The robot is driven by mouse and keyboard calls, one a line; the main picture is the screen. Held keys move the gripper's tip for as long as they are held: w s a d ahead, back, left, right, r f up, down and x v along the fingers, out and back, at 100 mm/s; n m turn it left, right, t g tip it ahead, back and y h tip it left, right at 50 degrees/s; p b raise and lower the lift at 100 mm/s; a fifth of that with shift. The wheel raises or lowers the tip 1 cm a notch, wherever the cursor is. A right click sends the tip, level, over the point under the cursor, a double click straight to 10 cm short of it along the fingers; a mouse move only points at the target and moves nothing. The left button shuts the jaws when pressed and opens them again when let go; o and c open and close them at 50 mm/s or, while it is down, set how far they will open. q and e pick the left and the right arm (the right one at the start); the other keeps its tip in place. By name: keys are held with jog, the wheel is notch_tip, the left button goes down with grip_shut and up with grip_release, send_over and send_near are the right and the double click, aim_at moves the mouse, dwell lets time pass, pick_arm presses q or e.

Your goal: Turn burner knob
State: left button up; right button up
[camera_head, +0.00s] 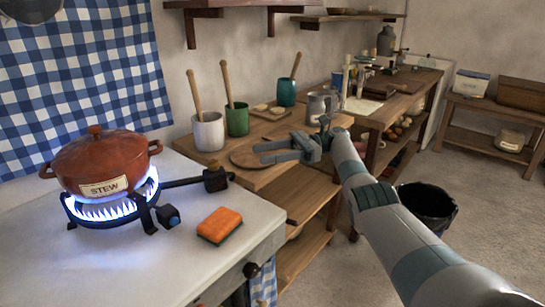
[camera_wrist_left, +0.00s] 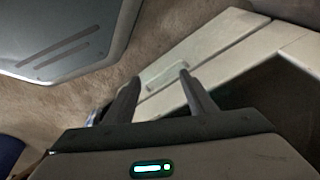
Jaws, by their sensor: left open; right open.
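The burner (camera_head: 100,215) sits on the white counter at the left with blue flames burning. A lidded red-brown pot labelled STEW (camera_head: 110,160) stands on it. A dark knob with a bluish end (camera_head: 168,215) sticks out at the burner's front right. A dark fitting (camera_head: 216,179) ends the pipe to its right. My right gripper (camera_head: 262,153) is open and empty over the wooden bench, right of the burner and apart from the knob. My left gripper (camera_wrist_left: 160,76) is open and empty in the left wrist view, above the floor and a pale panel; the head view does not show it.
An orange sponge (camera_head: 220,225) lies on the counter near its right edge. A black round knob (camera_head: 251,270) is on the counter's front. Cups with utensils (camera_head: 208,132) and a round board (camera_head: 250,158) stand on the bench. A black bucket (camera_head: 426,205) is on the floor.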

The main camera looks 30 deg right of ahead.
pick_arm(q)
jog(key=shift+r, duration=1)
pick_arm(e)
jog(key=shift+s+d, duration=0.15)
jog(key=shift+d, duration=0.65)
pick_arm(q)
jog(key=shift+d, duration=0.15)
